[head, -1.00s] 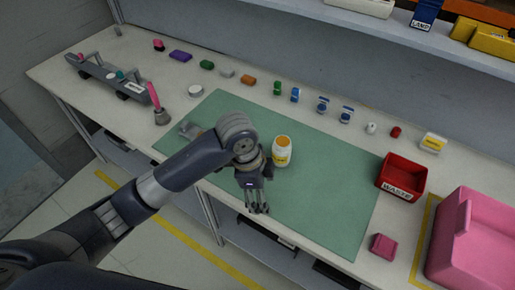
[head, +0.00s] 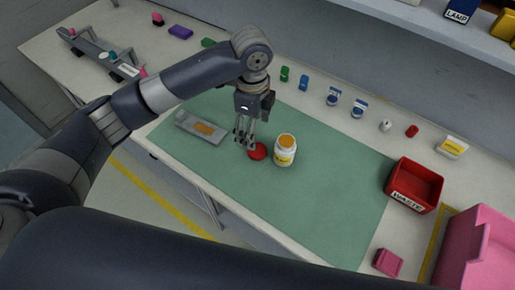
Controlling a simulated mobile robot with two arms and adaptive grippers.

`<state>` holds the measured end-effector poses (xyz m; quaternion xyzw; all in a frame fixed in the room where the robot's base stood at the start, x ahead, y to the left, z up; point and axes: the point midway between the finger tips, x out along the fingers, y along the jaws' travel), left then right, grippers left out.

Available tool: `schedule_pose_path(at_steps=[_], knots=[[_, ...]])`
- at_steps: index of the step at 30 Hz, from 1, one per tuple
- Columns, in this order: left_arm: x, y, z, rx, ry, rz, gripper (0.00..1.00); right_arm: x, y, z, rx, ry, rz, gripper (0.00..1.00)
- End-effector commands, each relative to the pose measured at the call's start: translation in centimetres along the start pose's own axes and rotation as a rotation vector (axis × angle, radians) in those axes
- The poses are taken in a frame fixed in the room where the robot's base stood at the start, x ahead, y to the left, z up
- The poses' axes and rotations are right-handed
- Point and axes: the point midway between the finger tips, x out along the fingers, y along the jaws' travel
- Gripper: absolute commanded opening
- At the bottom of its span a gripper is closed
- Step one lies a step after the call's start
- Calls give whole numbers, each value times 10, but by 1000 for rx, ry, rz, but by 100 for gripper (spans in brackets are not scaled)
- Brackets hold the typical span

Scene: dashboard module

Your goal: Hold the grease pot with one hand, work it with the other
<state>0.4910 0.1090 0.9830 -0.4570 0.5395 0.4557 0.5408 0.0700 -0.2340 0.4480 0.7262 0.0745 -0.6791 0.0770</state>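The grease pot (head: 285,151) is a white jar with a yellow label. It stands upright and uncovered on the green mat, with orange contents showing at its mouth. A round red lid (head: 258,152) lies just left of it. My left gripper (head: 244,143) points down above the mat, left of the pot and clear of it. Its fingers look apart with nothing visible between them, and the fingertips overlap the lid's left edge in this view. I cannot tell whether they touch it. My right gripper is out of view.
A grey metal plate (head: 201,127) with an orange patch lies on the mat's left. A red waste bin (head: 414,187) and a pink box (head: 388,262) are at the right. Small items line the back of the table. The mat (head: 325,205) is clear right of the pot.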

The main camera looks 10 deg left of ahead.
Motion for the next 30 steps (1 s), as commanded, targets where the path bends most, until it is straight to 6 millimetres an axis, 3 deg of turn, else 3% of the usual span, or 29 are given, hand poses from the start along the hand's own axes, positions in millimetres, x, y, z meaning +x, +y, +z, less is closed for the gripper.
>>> schedule_pose_path(at_steps=[5, 9, 14, 23, 30], knots=[[26, 1, 0, -1, -1, 6, 70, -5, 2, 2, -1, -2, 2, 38], [46, 0, -1, -1, 0, 4, 70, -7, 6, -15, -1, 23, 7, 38], [54, -1, -1, -1, 0, 0, 70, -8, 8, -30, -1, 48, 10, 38], [56, -1, -2, -1, 0, 1, 70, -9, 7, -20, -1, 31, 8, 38], [83, -7, -9, -1, -1, 4, 70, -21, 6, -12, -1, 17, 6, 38]])
